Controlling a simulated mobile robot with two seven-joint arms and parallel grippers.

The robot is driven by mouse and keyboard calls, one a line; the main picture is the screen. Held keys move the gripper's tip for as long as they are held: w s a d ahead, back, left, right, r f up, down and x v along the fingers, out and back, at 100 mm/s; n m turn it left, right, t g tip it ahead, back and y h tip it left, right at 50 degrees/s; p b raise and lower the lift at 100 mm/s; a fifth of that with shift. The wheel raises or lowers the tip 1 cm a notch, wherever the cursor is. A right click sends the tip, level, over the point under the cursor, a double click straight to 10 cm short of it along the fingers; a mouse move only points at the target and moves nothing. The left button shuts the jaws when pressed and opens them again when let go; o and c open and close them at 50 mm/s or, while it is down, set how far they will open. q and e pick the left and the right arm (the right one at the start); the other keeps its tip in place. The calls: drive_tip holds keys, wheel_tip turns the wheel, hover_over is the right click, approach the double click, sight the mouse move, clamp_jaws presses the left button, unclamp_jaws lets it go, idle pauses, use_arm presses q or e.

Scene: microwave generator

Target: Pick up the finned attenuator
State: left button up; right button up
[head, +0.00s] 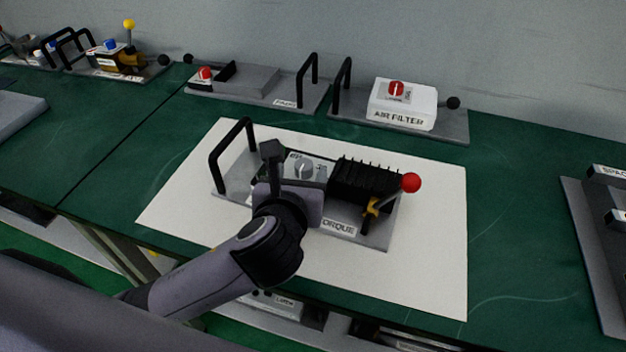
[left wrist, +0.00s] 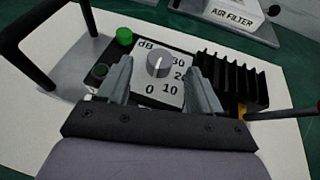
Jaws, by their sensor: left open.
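The finned attenuator is a dark unit with black cooling fins (head: 362,181) and a light dial face with a grey knob (head: 304,168). It sits on a grey plate marked "...ORQUE", on a white sheet. The left wrist view shows its fins (left wrist: 230,78) at the right and the knob (left wrist: 160,63) marked dB in the middle. My left gripper (head: 292,188) is over the dial side and hides part of it. In the left wrist view its two fingers (left wrist: 159,75) are apart, on either side of the knob, with nothing clearly held. Contact cannot be told. My right gripper is not seen.
A black handle (head: 230,155) rises at the plate's left end. A red-knobbed lever (head: 411,183) stands at its right end, beside the fins. An AIR FILTER unit (head: 402,108) and another handled plate (head: 262,83) stand behind.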

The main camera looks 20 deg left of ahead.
use_arm(q)
drive_tip(key=shift+x, duration=1.2)
clamp_jaws()
idle(0.4)
drive_tip(key=shift+r, duration=0.1)
